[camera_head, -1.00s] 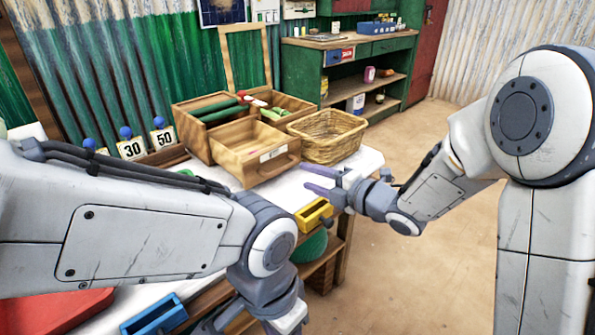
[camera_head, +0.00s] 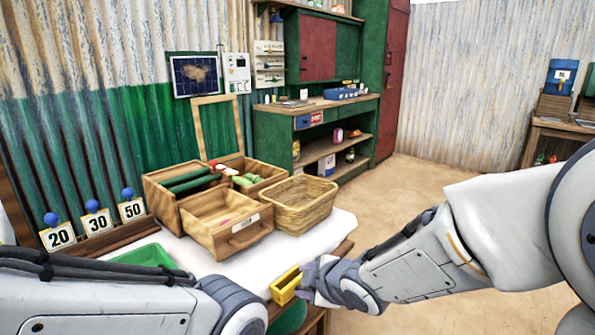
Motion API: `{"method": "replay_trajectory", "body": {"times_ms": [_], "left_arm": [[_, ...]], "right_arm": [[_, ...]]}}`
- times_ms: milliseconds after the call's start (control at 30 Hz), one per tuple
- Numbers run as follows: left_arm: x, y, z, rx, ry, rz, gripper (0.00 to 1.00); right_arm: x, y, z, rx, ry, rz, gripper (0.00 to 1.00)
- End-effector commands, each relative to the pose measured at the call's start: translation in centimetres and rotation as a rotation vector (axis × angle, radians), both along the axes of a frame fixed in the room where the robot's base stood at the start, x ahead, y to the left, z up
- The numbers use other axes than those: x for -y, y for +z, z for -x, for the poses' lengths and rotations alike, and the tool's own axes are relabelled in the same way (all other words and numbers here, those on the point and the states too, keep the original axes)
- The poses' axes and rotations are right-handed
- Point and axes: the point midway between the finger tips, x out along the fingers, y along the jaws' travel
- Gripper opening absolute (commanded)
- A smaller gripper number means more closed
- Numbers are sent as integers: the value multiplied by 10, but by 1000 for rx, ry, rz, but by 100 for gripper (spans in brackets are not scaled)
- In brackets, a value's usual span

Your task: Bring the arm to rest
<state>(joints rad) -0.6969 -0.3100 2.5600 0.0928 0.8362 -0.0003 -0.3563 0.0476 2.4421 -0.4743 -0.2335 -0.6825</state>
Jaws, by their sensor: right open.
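My right arm reaches in from the right, and its open gripper (camera_head: 305,278) is low at the table's front right corner, beside a small yellow tray (camera_head: 285,286). I cannot tell whether the gripper touches the tray. No object shows between its fingers. My left arm crosses the lower left of the view, and its gripper is outside the picture.
A wooden box with an open drawer (camera_head: 228,240) and a wicker basket (camera_head: 300,216) stand on the white-topped table (camera_head: 205,262). A green tray (camera_head: 146,256) lies left. Number cards (camera_head: 97,222) stand behind. Open floor (camera_head: 395,205) lies to the right.

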Motion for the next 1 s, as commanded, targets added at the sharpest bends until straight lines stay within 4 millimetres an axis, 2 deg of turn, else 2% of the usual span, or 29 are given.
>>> {"method": "replay_trajectory", "body": {"times_ms": [100, 267, 567, 600, 867, 1000], "left_arm": [[0, 0, 0, 0, 0, 0, 50], [0, 0, 0, 0, 0, 0, 50], [0, 0, 0, 0, 0, 0, 50], [0, 21, 0, -1, 0, -1, 50], [0, 84, 0, 0, 0, 0, 50], [0, 130, 0, 0, 0, 0, 50]], "right_arm": [[9, -12, 53, -243, -223, -47, 47], [19, -25, 129, -537, -484, -81, 47], [33, -25, 259, -949, -821, -41, 47], [33, -4, 253, -938, -818, -45, 47], [33, 58, 251, -933, -815, -44, 47], [33, 104, 251, -933, -815, -44, 47]]}}
